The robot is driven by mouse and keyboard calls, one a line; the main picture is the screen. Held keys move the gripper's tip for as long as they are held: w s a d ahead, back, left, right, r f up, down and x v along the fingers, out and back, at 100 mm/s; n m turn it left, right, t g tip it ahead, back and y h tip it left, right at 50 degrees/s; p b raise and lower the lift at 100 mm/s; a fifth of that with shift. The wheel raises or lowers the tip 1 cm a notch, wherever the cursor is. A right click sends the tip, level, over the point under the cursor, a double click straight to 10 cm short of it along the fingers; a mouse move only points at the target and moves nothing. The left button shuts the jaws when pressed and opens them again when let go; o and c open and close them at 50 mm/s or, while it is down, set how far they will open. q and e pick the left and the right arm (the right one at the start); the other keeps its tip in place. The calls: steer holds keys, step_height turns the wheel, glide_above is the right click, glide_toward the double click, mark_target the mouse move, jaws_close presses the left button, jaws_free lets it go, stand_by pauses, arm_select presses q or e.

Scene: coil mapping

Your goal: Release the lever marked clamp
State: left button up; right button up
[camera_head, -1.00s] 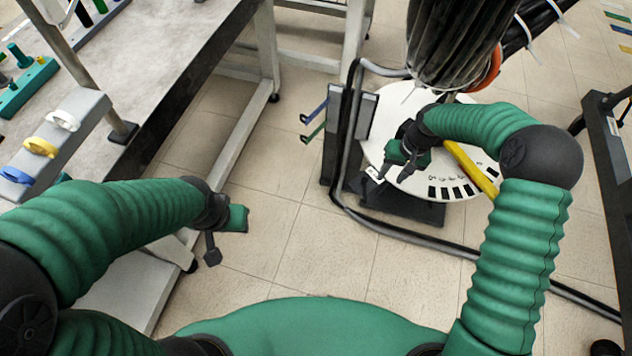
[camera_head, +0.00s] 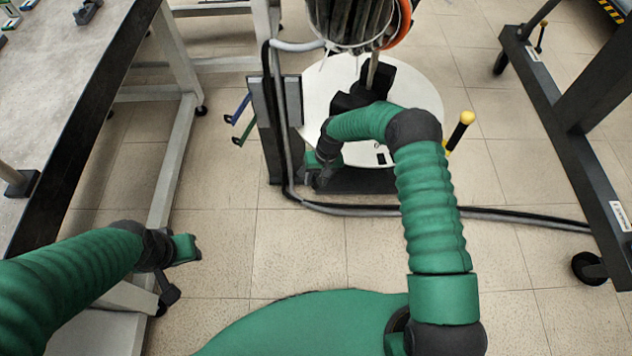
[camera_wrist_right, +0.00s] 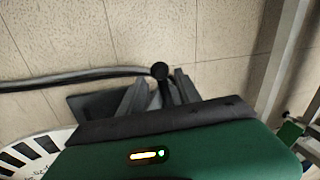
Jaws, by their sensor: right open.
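No marking reading "clamp" is legible in either view. In the right wrist view a dark lever with a round black knob (camera_wrist_right: 160,71) stands between the fingers of my right gripper (camera_wrist_right: 160,98), which is open. I cannot tell whether they touch it. In the head view my right gripper (camera_head: 320,172) is low, at the front left edge of the white disc (camera_head: 425,95), and the dark lever cannot be made out there. A lever with a yellow knob (camera_head: 467,117) is right of the disc. My left gripper (camera_head: 172,268) hangs at the lower left, away from the disc.
Blue (camera_head: 239,107) and green (camera_head: 244,131) handles project left from a dark upright panel (camera_head: 272,120). A thick cable (camera_head: 380,211) crosses the floor before the disc. A bench (camera_head: 80,90) is left; a dark wheeled frame (camera_head: 560,110) is right. Floor between is open.

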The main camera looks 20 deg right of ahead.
steer(key=shift+f, duration=0.2)
steer(key=shift+a+r, duration=0.1)
steer(key=shift+a, duration=0.2)
steer(key=c, duration=0.4)
steer(key=shift+d, duration=0.2)
jaws_close()
steer(key=shift+a, duration=0.1)
stand_by(0.3)
